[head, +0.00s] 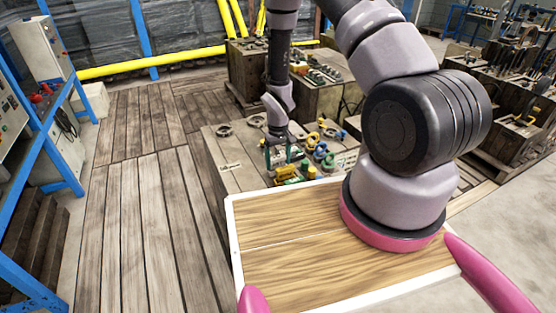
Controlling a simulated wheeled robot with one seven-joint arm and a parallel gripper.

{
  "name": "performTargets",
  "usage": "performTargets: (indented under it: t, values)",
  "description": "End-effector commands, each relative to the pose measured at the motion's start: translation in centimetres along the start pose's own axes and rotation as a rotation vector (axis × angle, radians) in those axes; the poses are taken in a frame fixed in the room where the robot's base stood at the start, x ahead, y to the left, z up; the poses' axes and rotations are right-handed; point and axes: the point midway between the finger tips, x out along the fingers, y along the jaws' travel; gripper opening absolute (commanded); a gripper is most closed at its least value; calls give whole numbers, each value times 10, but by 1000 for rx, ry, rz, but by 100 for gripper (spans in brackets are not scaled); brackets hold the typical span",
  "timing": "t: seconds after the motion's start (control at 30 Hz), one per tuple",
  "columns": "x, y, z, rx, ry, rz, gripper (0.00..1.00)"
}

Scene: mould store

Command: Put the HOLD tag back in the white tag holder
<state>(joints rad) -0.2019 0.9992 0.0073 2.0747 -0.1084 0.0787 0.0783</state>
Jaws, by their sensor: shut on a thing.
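My gripper (277,152) is small in the head view. It points down over the top of the grey mould block, close to green and yellow fittings. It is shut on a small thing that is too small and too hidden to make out. I cannot pick out the HOLD tag or the white tag holder for certain among the fittings.
The mould block (228,158) carries rings, yellow-green fittings (287,173) and blue and yellow parts (322,150) close around my gripper. More mould blocks (247,68) stand behind. A blue rack (38,130) is at left. The plank floor (150,200) is clear.

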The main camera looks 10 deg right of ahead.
Motion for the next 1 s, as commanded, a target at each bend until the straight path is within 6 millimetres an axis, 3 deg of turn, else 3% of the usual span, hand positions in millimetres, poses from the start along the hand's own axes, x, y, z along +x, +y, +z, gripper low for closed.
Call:
performTargets:
  t: [0.1,0.13,0.17,0.4,0.53,1.0]
  values:
    - [0,0,0,0,0,0,28]
    - [0,0,0,0,0,0,93]
    - [0,0,0,0,0,0,100]
    - [-1,0,0,0,1,0,100]
    - [-12,0,-1,0,3,0,100]
    - [-96,0,-1,0,3,0,100]
